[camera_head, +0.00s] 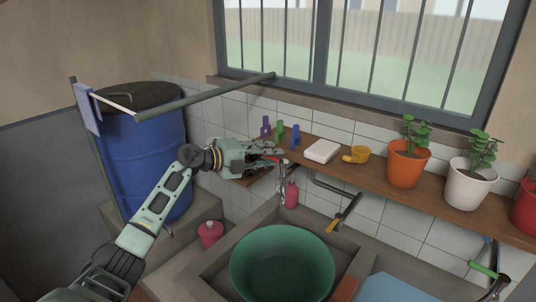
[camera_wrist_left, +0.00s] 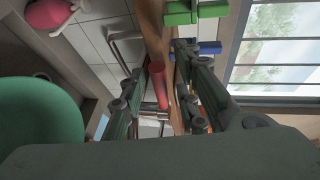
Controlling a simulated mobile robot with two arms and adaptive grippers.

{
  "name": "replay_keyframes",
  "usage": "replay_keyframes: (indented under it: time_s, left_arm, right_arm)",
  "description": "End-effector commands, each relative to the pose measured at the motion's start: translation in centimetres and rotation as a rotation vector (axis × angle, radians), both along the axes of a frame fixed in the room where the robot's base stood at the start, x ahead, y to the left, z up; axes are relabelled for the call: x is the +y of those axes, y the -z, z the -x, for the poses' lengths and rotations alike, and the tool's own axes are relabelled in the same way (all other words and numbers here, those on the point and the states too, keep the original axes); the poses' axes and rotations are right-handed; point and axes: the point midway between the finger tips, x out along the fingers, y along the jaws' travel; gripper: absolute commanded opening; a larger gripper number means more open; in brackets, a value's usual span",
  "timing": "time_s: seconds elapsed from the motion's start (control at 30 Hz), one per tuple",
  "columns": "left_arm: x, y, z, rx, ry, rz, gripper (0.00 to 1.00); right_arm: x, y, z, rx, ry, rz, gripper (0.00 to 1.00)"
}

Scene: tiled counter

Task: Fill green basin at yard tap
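The green basin (camera_head: 282,262) sits in the sink; its rim also shows at the left of the left wrist view (camera_wrist_left: 40,125). A grey wall tap (camera_head: 345,212) with a yellow-orange end stands out above the sink, right of my left gripper. My left gripper (camera_head: 278,158) is beside the shelf, above and behind the basin. In the left wrist view its fingers (camera_wrist_left: 162,100) are spread on either side of a red cylinder (camera_wrist_left: 158,82), with gaps visible; contact is not clear. No water shows in the basin. My right gripper is not in view.
A blue barrel (camera_head: 145,150) stands at the left. A pink bottle (camera_head: 291,195) is below my left gripper, another (camera_head: 210,233) left of the sink. The wooden shelf (camera_head: 385,185) holds small coloured pieces, a white block, a yellow cup and plant pots. Another tap (camera_head: 485,268) has a green handle.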

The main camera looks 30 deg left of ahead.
Motion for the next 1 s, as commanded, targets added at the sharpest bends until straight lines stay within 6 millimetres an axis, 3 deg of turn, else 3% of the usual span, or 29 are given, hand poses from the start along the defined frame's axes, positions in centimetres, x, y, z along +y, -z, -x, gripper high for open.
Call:
replay_keyframes:
  time_s: [0.17, 0.5, 1.0]
  left_arm:
    - [0.0, 0.04, 0.0, 0.0, 0.0, 0.0, 0.29]
    - [0.0, 0.03, 0.03, 0.0, 0.0, 0.0, 0.01]
    - [0.02, 0.07, 0.03, 0.0, 0.001, -0.004, 0.0]
  right_arm:
    - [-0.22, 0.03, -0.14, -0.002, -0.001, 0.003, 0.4]
    - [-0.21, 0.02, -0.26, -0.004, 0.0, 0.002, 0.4]
    - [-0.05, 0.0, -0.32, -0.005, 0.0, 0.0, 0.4]
